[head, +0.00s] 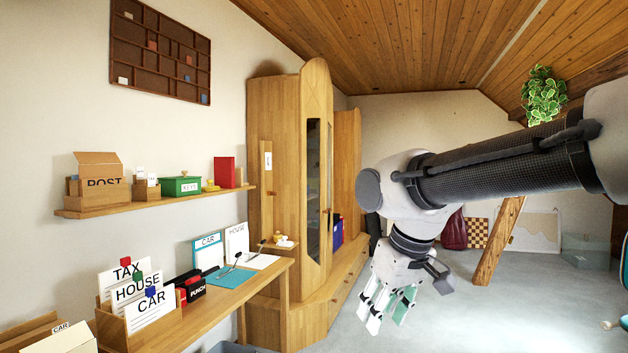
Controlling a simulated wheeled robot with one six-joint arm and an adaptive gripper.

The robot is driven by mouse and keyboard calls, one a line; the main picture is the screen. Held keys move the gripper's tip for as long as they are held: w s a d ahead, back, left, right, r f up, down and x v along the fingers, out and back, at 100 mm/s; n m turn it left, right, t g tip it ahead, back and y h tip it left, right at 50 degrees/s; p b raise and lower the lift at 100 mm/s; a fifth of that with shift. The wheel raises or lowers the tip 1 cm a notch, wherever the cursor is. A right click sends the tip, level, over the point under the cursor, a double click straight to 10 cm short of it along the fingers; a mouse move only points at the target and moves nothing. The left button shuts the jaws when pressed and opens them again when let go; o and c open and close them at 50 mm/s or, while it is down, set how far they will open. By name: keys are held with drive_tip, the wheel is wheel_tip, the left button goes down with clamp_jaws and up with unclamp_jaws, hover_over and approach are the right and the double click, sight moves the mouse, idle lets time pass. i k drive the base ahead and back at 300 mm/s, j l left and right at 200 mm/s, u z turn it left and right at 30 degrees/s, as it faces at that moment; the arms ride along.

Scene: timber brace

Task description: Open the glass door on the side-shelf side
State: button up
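The tall wooden cabinet (276,150) stands against the left wall. A narrow glass door (313,190) is in its front, on the side nearer the small side shelf (284,246); it looks shut. A second narrow glass pane (328,170) shows just right of it, seen at a steep angle. A small dark handle or knob (326,211) seems to sit between the panes. My gripper (386,318) hangs fingers down, right of the cabinet and apart from it. Its fingers are spread, with nothing visible between them.
A low wooden cabinet run (345,285) extends along the cabinet's foot. A desk (215,305) with papers and card boxes is at the left, below a wall shelf (160,200). A slanted timber brace (499,240) stands at the right. The grey floor (450,320) is mostly clear.

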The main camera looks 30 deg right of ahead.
sight(313, 75)
drive_tip(key=i+l+z, duration=0.6)
drive_tip(key=i, duration=0.3)
drive_tip(key=i+l+z, duration=0.3)
drive_tip(key=i, duration=0.2)
drive_tip(key=i+z, duration=0.25)
drive_tip(key=i, duration=1.65)
drive_tip(key=i+u, duration=0.25)
drive_tip(key=i, duration=0.2)
drive_tip(key=i+l+u, duration=0.1)
drive_tip(key=i+u, duration=0.15)
drive_tip(key=i, duration=0.2)
drive_tip(key=i+u, duration=0.65)
drive_tip(key=u, duration=0.15)
